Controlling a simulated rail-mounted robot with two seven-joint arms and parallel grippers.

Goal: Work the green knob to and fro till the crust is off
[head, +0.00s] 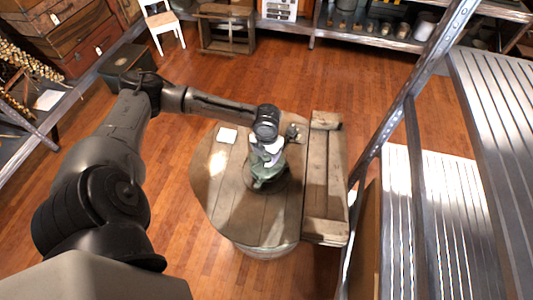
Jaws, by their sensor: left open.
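A weathered green fixture (266,178) stands on the round wooden table (225,205). My left arm reaches in from the left and its gripper (268,155) is directly over the fixture, pointing down. The gripper is open; whether its fingers touch the fixture cannot be told. A small dark round part (292,132) shows just right of the gripper; I cannot tell whether it is the green knob. The gripper and wrist hide the fixture's top, and any crust is too small to make out. My right gripper is not in view.
A white card (227,135) lies on the table's far left. A plank crate (325,180) stands against the table's right side. Metal shelving (430,190) rises close on the right. A white chair (164,25) stands far back. Wooden floor is clear left of the table.

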